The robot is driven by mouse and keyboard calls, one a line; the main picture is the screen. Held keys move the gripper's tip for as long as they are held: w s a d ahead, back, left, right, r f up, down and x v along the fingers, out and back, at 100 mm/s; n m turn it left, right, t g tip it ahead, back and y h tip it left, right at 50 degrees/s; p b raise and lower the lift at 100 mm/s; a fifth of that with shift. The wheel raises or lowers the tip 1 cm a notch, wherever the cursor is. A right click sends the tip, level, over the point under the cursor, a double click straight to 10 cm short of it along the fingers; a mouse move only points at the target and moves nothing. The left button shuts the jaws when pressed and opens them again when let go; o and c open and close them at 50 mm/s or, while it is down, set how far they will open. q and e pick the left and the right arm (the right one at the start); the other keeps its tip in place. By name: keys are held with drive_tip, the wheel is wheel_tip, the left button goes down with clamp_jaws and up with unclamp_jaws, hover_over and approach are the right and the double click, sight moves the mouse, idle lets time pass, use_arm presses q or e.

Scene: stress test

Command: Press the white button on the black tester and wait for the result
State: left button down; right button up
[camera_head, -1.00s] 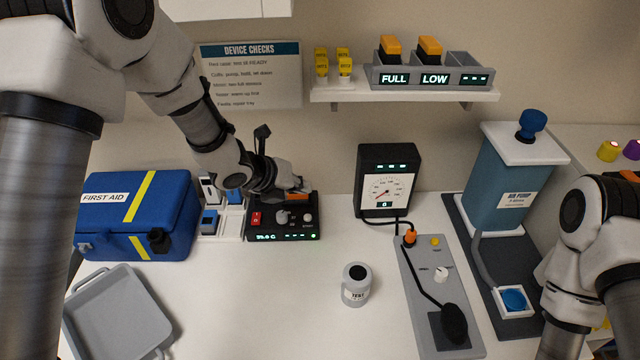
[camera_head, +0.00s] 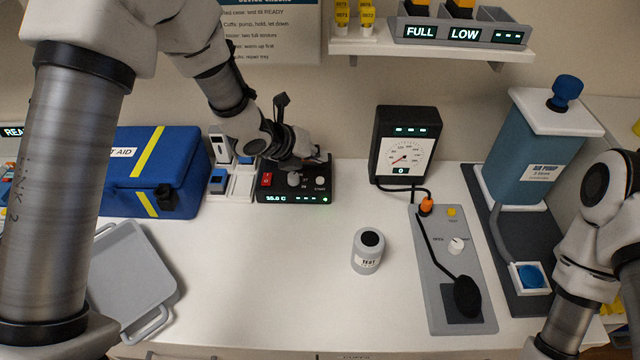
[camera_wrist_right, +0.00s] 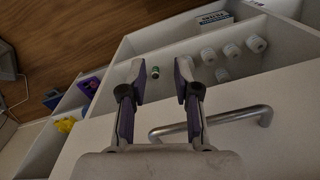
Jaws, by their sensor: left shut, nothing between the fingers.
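The black tester (camera_head: 280,196) stands at the back of the white table, with a red switch (camera_head: 266,179), a grey knob (camera_head: 294,179) and a small white button (camera_head: 320,181) on its front. Its lit display appears to read about 55 C, with a green light at the right end. My left gripper (camera_head: 312,162) is shut and empty, just above and behind the tester's panel. It covers the tester's rear top. The white button shows clear of the fingers; I see no contact. My right gripper (camera_wrist_right: 160,85) is open and empty in the right wrist view, away from the tester.
A blue first-aid case (camera_head: 150,170) and a white rack (camera_head: 232,185) stand left of the tester. A gauge box (camera_head: 405,145), a grey panel (camera_head: 440,290) and an air pump (camera_head: 545,150) stand right. A small pot (camera_head: 368,255) and a grey tray (camera_head: 130,275) are in front.

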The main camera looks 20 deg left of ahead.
sight(318, 180)
use_arm(q)
wheel_tip(318, 180, down, 4)
drive_tip(key=b, duration=0.2)
drive_tip(key=shift+w+b, duration=0.15)
drive_tip(key=shift+b, duration=0.25)
drive_tip(key=shift+f, duration=0.15)
idle(0.7)
drive_tip(key=shift+f+b, duration=0.3)
drive_tip(key=shift+b, duration=0.35)
drive_tip(key=shift+f+b, duration=0.45)
drive_tip(key=shift+b, duration=0.1)
idle(0.5)
drive_tip(key=shift+r+p, duration=0.55)
drive_tip(key=shift+r, duration=0.35)
